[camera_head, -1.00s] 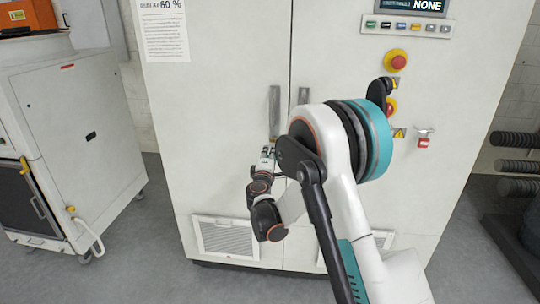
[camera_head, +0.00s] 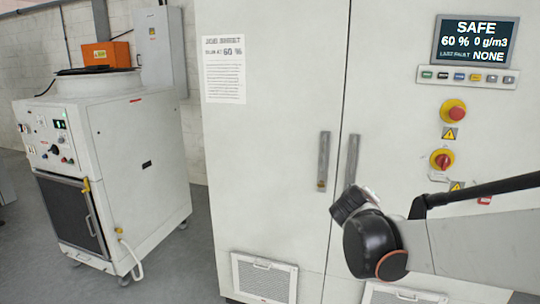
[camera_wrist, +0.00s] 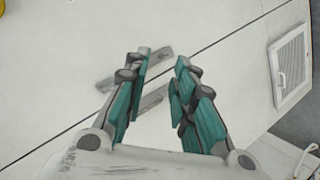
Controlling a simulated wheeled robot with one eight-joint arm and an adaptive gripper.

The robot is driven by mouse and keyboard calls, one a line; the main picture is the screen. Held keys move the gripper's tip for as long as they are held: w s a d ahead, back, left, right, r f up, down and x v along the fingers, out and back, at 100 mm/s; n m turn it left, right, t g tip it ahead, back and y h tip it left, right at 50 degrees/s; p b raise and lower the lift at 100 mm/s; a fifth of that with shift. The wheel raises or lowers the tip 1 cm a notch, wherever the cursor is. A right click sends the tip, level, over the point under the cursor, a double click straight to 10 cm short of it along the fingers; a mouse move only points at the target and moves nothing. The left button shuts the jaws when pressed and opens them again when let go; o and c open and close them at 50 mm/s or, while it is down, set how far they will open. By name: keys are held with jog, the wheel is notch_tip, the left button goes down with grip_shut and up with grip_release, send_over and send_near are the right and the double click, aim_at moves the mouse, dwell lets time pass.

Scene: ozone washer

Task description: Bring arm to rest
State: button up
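My gripper (camera_wrist: 163,58) shows in the wrist view with its two teal-padded fingers apart. Nothing is visible between them but the pale cabinet face and parts of the door handles beyond. In the head view my arm reaches in from the right edge and ends in a dark wrist joint low in front of the right door. The fingers cannot be made out there. The tall white cabinet (camera_head: 275,180) has both doors shut, with a left handle (camera_head: 323,162) and a right handle (camera_head: 352,160). Whether the fingers touch the cabinet cannot be told.
The cabinet's display (camera_head: 475,41) reads SAFE, 60 %, 0 g/m3, last fault NONE. Below are a red emergency button (camera_head: 453,112) and a red rotary switch (camera_head: 441,160). A white wheeled machine (camera_head: 150,160) stands left, with grey floor between.

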jog(key=s+a+f+m+g+y, duration=0.1)
jog(key=s+a+f+m+y, duration=0.1)
jog(key=s, duration=0.8)
jog(key=s+a+f+m+g+y, duration=0.1)
jog(key=s+f+g+y, duration=0.1)
jog(key=s, duration=0.8)
jog(key=s+a+f+m+g+y, duration=0.1)
jog(key=s+a+f+m, duration=0.1)
jog(key=s, duration=0.8)
jog(key=shift+s+a+f+m+y, duration=0.3)
jog(key=shift+s+a+f+y, duration=0.05)
jog(key=shift+y, duration=0.05)
